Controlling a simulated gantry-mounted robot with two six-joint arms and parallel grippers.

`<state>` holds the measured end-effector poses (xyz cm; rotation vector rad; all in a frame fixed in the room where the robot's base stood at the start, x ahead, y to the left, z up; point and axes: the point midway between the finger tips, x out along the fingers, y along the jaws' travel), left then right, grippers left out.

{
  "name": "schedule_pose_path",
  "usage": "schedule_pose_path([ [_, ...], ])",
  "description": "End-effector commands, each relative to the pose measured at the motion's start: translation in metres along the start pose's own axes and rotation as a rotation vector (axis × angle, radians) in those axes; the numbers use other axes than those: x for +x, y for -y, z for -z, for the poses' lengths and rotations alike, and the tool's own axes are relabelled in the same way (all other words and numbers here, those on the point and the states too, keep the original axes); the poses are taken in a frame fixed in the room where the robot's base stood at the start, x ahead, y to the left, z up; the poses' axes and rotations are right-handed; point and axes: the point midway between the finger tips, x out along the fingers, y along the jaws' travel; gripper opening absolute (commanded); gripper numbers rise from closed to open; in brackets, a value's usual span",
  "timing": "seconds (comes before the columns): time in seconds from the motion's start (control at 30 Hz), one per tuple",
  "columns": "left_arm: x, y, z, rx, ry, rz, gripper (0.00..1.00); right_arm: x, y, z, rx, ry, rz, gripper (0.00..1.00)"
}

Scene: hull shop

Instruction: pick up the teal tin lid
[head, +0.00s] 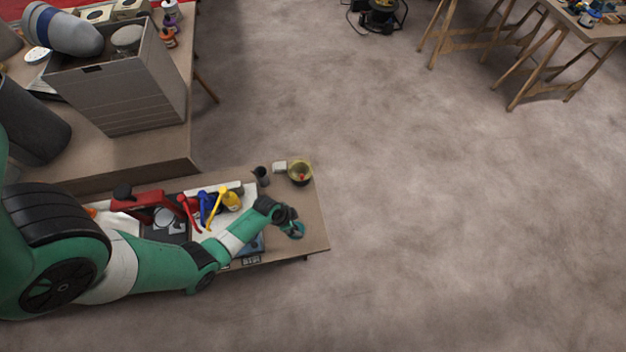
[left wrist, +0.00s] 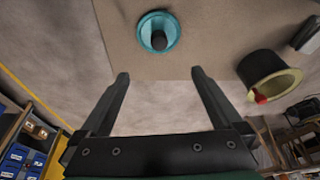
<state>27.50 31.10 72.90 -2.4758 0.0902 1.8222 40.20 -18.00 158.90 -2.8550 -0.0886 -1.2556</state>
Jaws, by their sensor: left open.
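The teal tin lid (head: 297,230) lies on the small table near its right end in the head view. In the left wrist view the teal tin lid (left wrist: 171,35) is a round teal disc with a dark knob in its middle, at the top of the picture. My left gripper (head: 290,218) is right by the lid in the head view and partly covers it. In the left wrist view my left gripper (left wrist: 159,76) has its two black fingers wide apart with nothing between them. The lid shows beyond the fingertips, apart from them. My right gripper is in neither view.
A yellowish pot (head: 300,173) with something red in it, a dark cup (head: 261,176) and a white block (head: 279,167) stand behind the lid. Red, blue and yellow tools (head: 208,207) lie left of it. The table's right edge (head: 322,215) is close.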

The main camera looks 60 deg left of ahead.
Motion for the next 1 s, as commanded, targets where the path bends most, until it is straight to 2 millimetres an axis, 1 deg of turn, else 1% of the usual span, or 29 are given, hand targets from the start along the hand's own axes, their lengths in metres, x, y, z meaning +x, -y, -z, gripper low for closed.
schedule_pose_path([
  [0.03, -0.027, -0.002, -0.008, -0.027, 0.019, -0.005, 1.00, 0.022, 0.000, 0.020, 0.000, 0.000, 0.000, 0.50],
  [0.13, -0.037, -0.002, -0.019, -0.058, 0.034, -0.007, 1.00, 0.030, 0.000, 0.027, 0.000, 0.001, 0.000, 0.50],
  [0.27, -0.036, 0.002, -0.019, -0.067, 0.032, -0.002, 1.00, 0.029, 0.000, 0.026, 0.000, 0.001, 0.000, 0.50],
  [0.37, -0.031, 0.002, -0.020, -0.066, 0.031, -0.002, 1.00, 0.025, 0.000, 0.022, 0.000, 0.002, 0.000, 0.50],
  [0.47, -0.019, 0.002, -0.021, -0.065, 0.030, -0.002, 1.00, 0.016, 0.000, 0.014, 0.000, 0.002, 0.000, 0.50],
  [0.6, 0.008, 0.002, -0.022, -0.064, 0.029, -0.001, 1.00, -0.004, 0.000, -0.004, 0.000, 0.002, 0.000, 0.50],
  [0.73, 0.029, 0.002, -0.022, -0.064, 0.029, -0.001, 1.00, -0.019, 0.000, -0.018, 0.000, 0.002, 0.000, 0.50],
  [0.8, 0.032, 0.002, -0.021, -0.063, 0.029, -0.001, 1.00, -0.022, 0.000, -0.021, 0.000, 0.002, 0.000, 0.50],
  [0.93, 0.031, 0.002, -0.020, -0.064, 0.029, -0.001, 1.00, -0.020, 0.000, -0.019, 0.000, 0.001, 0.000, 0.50],
  [1.0, 0.035, 0.002, -0.021, -0.064, 0.029, -0.001, 1.00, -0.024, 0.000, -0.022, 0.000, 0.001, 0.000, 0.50],
])
